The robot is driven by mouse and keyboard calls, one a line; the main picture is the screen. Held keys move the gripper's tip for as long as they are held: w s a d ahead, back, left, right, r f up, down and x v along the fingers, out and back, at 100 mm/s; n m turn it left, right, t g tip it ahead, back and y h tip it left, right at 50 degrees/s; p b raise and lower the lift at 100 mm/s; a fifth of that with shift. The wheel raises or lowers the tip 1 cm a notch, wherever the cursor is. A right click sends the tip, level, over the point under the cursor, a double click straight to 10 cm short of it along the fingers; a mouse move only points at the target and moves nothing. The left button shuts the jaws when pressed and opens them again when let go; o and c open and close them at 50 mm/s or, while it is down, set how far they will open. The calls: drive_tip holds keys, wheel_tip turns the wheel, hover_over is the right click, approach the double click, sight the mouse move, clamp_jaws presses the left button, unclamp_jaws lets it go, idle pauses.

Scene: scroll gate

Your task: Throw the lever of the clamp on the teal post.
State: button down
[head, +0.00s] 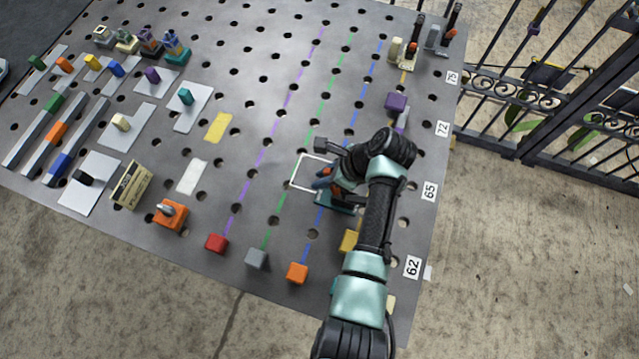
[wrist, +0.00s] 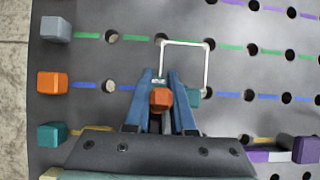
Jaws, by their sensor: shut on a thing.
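My gripper (wrist: 160,92) is at the middle of the pegboard, low over it, and is shut on an orange-tipped lever (wrist: 160,99) in the wrist view. The lever's tip shows between the two blue fingers. A teal piece (wrist: 194,97) shows just right of the fingers, seemingly part of the clamp or its post. In the head view my gripper (head: 325,178) is beside the white square outline, with teal below it (head: 338,205). My arm and fingers hide most of the clamp, so its lever angle cannot be told.
The white square outline (wrist: 185,42) is marked on the pegboard (head: 270,130). Red (head: 216,243), grey (head: 256,258) and orange (head: 297,272) blocks stand along the near edge. Two clamps with dark, orange-marked handles (head: 418,35) stand at the far right. A metal gate (head: 540,90) lies beyond.

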drive_tip(key=shift+s+d+r+t+y+b, duration=0.15)
drive_tip(key=shift+d+t+y+b, duration=0.1)
drive_tip(key=shift+d+y, duration=0.4)
drive_tip(key=shift+s+d+r+t+y+b, duration=0.25)
drive_tip(key=shift+d+y, duration=0.1)
drive_tip(key=shift+y, duration=0.45)
drive_tip(key=shift+s+d+r+t+y+b, duration=0.1)
drive_tip(key=shift+d+t+y+b, duration=0.15)
drive_tip(key=shift+d+y, duration=0.4)
drive_tip(key=shift+a, duration=0.1)
drive_tip(key=c, duration=0.8)
unclamp_jaws()
drive_tip(key=shift+o, duration=0.2)
drive_tip(key=b+v, duration=0.1)
drive_tip(key=v, duration=1.2)
drive_tip(key=shift+f, duration=0.1)
